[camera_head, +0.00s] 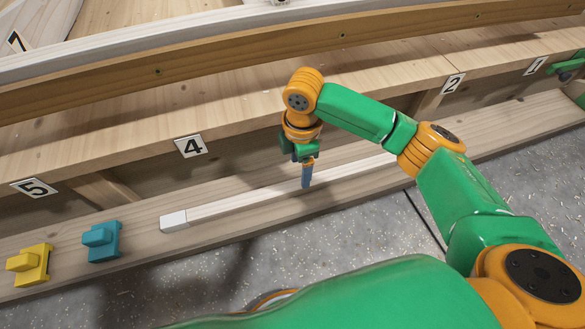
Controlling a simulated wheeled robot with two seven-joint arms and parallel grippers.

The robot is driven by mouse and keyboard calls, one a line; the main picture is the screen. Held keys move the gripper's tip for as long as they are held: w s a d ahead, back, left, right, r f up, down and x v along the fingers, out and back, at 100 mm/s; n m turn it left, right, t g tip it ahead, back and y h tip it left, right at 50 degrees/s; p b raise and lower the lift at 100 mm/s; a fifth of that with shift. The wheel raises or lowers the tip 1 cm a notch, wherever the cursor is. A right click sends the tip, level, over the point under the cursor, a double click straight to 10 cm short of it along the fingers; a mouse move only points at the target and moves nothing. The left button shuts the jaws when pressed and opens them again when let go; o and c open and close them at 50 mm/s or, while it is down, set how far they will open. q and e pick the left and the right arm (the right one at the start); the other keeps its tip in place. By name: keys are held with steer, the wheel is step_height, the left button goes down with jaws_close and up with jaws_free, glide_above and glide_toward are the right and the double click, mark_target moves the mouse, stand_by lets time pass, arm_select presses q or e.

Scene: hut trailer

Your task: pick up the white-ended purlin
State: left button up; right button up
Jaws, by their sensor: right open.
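The white-ended purlin (240,206) is a long pale wooden bar lying along the low wooden ledge. Its white end (173,221) is at the left, and its far end runs right until it passes behind my right arm. My right gripper (306,182) points down over the middle part of the purlin, with its blue fingers at the bar. The fingers overlap in this view, so I cannot tell whether they straddle it or touch it. The right gripper is open. My left gripper is not in view.
A teal block (101,243) and a yellow block (31,265) sit on the ledge (140,261) left of the purlin. Behind it rises a wooden bench with number plates, including 4 (191,146). A green object (569,66) is at the far right. The grey floor in front is speckled.

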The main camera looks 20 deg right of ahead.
mark_target(299, 183)
steer(key=f, duration=0.2)
steer(key=f+b, duration=0.1)
steer(key=f, duration=0.1)
steer(key=f+b, duration=0.1)
steer(key=f, duration=0.1)
steer(key=shift+s+a, duration=0.15)
steer(key=shift+s, duration=0.15)
steer(key=shift+f, duration=0.35)
steer(key=shift+c, duration=0.6)
jaws_close()
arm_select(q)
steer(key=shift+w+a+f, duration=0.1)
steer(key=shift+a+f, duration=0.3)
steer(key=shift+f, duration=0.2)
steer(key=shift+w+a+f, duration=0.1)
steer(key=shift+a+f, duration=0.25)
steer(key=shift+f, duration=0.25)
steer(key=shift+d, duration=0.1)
arm_select(e)
steer(key=shift+w, duration=0.1)
